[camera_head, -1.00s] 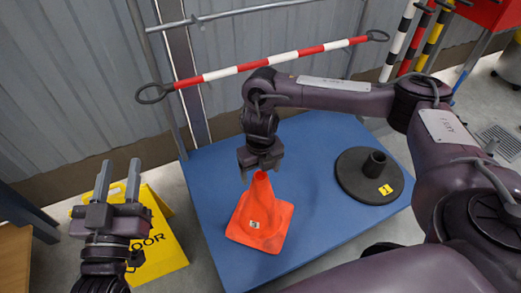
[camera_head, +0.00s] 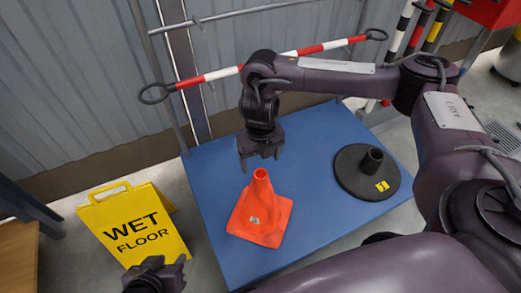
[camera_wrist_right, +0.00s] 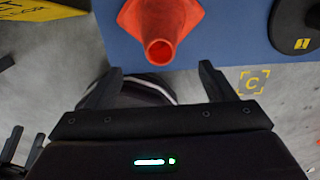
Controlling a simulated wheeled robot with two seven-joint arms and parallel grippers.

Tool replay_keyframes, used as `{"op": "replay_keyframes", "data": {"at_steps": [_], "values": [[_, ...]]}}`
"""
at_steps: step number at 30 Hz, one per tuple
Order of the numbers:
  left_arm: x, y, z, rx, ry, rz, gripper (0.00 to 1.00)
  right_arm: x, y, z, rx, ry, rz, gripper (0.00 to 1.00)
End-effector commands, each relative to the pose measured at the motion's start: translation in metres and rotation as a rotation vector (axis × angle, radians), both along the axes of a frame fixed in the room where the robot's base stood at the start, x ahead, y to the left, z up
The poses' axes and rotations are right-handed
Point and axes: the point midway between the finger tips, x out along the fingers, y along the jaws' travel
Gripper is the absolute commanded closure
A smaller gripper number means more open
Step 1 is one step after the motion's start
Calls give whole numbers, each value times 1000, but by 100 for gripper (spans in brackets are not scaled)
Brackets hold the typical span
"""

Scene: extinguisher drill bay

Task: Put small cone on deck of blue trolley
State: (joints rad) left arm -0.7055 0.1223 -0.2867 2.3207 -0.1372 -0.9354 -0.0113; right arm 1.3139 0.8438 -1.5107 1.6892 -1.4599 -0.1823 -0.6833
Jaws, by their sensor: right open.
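The small orange cone (camera_head: 262,212) stands upright on the deck of the blue trolley (camera_head: 222,168). My right gripper (camera_head: 260,160) is open just above and behind the cone's tip, apart from it. In the right wrist view, the cone (camera_wrist_right: 160,25) has its open tip toward the camera, beyond and between the spread fingers of the right gripper (camera_wrist_right: 160,72). Nothing is between those fingers. My left gripper (camera_head: 167,268) is low at the left, beside the trolley, with its fingers apart and empty.
A black round base with a short tube (camera_head: 360,180) stands on the right of the deck. A yellow wet floor sign (camera_head: 135,225) stands left of the trolley. The deck left of the cone is bare.

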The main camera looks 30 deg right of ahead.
Motion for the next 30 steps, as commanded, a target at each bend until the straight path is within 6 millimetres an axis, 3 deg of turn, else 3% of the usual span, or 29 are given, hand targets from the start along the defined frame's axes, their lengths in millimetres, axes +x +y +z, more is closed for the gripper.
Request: {"op": "replay_keyframes", "data": {"at_steps": [1, 9, 26, 30], "values": [[-5, 5, 0, 20, 40, 3, 64, 1, 0, 11, 0, -4, 1, 23], [-25, 16, -15, 76, 161, 3, 64, 1, 0, 22, 0, -2, 0, 23], [-26, 17, -16, 79, 165, 4, 64, 0, 1, 22, 1, -2, 1, 23], [-26, 17, -16, 78, 165, 4, 64, -2, 25, 13, 40, -25, 13, 23]]}}
